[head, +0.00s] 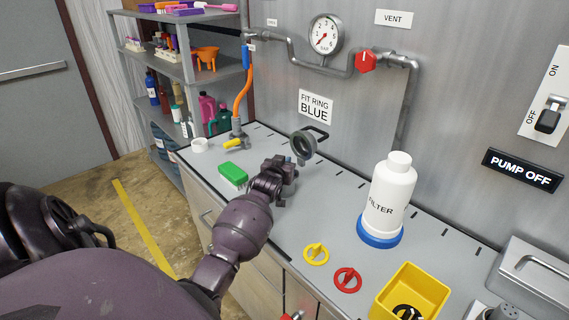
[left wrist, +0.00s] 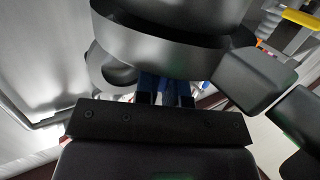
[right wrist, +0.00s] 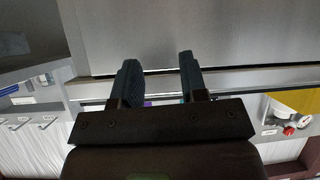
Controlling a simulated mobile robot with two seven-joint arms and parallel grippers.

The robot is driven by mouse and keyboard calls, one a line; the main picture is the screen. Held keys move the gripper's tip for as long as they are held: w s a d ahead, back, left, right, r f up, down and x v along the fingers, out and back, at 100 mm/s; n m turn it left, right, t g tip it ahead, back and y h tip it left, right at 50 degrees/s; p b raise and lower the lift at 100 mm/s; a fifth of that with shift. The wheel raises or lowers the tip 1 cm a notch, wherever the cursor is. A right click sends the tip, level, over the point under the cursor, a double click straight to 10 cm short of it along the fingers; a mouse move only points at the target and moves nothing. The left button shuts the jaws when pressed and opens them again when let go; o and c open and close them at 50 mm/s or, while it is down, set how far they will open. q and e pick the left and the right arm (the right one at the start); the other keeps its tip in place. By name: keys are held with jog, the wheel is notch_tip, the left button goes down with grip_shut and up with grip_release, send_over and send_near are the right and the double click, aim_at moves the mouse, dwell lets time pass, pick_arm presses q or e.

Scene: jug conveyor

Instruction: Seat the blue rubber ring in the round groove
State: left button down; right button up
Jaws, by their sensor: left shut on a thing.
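My left gripper (head: 290,168) is at the far part of the bench, just below and in front of a dark grey round fitting (head: 304,145) with a circular opening. In the left wrist view the fitting (left wrist: 170,45) fills the space right above the fingertips.
A white filter (head: 391,195) with a blue base stands right of the left arm. A yellow piece (head: 316,254), a red piece (head: 347,280) and a yellow bin (head: 424,283) are nearer the front edge.

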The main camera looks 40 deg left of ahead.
dwell(0.5)
dwell(0.5)
pick_arm(q)
jog(key=shift+p, duration=0.45)
dwell(0.6)
jog(key=shift+f, duration=0.25)
jog(key=shift+f, duration=0.3)
dwell(0.3)
jog(key=c, duration=1.1)
grip_release()
jog(key=shift+f, duration=0.1)
